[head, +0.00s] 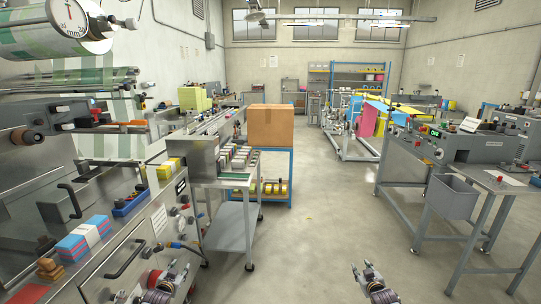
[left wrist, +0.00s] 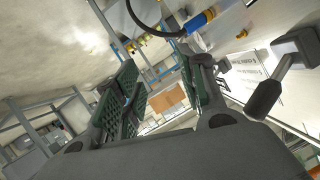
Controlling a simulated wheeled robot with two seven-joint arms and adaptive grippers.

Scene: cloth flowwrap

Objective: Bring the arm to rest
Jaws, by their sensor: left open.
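My left gripper (head: 170,268) is low in the head view, in front of the grey machine's front panel. In the left wrist view its two green-padded fingers (left wrist: 160,85) stand well apart, with nothing between them. My right gripper (head: 361,266) is at the bottom of the head view, right of centre, over bare floor. Its fingers look apart, and no object shows in it.
The grey machine (head: 95,274) at left has a black handle (head: 127,260) close to my left gripper; a blue-and-pink cloth stack (head: 84,237) lies on it. A metal cart (head: 230,226) and cardboard box (head: 270,126) stand ahead. A grey bin (head: 452,200) hangs at right. The middle floor is clear.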

